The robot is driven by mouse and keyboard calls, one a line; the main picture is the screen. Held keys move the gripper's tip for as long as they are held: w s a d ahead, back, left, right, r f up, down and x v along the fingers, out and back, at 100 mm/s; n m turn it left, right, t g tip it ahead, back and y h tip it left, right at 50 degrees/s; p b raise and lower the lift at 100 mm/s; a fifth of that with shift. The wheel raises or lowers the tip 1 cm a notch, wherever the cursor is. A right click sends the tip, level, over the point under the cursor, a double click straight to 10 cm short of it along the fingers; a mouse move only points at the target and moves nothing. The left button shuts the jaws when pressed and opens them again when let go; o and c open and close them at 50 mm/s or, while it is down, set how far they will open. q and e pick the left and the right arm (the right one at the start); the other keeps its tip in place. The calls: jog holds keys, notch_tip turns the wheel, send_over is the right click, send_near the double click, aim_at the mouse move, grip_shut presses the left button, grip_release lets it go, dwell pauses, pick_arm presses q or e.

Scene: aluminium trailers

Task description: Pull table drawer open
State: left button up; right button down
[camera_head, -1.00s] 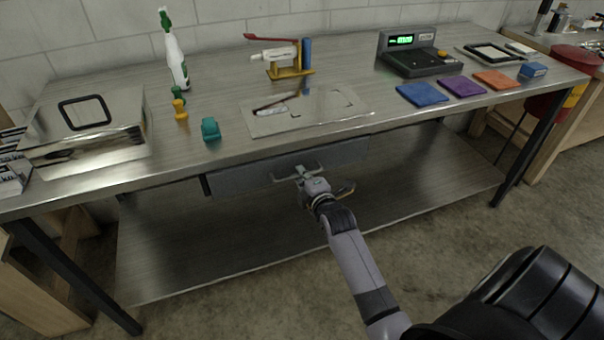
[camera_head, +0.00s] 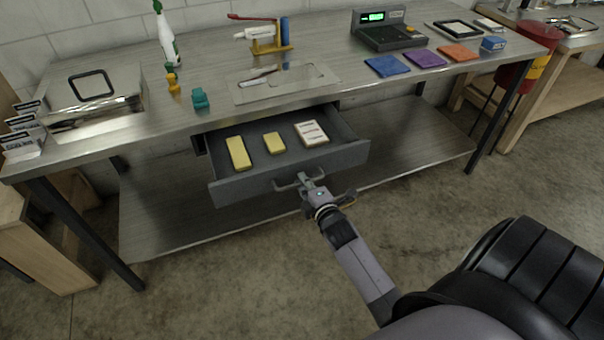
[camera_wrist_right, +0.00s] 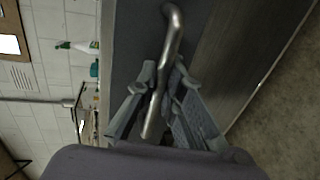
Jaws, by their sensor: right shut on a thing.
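The table drawer (camera_head: 230,188) under the steel table (camera_head: 205,120) is pulled well out, and its inside shows. My right gripper (camera_head: 309,185) is at the drawer's front, shut on the metal bar handle (camera_head: 287,185). In the right wrist view the handle (camera_wrist_right: 172,40) runs between the two fingers of the right gripper (camera_wrist_right: 160,85). Inside the drawer lie two yellow blocks (camera_head: 238,153) (camera_head: 274,143) and a white pack with brown markings (camera_head: 311,133). My left gripper is not in view.
On the tabletop are a white-green bottle (camera_head: 166,40), a steel box (camera_head: 95,97), a scale (camera_head: 388,35) and folded cloths (camera_head: 387,66). A lower shelf (camera_head: 190,220) runs under the drawer. The concrete floor (camera_head: 230,285) in front is clear.

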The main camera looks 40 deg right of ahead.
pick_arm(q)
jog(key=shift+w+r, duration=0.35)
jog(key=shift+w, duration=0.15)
pick_arm(e)
jog(key=shift+v, duration=0.8)
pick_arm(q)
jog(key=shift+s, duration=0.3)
pick_arm(e)
jog(key=shift+f, duration=0.2)
jog(key=c, duration=1.7)
grip_release()
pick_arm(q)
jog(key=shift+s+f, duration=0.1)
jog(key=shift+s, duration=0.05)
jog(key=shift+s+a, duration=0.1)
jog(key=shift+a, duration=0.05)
pick_arm(e)
jog(key=shift+s, duration=0.15)
jog(key=v, duration=1.1)
jog(key=shift+s, duration=0.35)
jog(key=shift+a+r, duration=0.1)
jog(key=shift+a, duration=0.05)
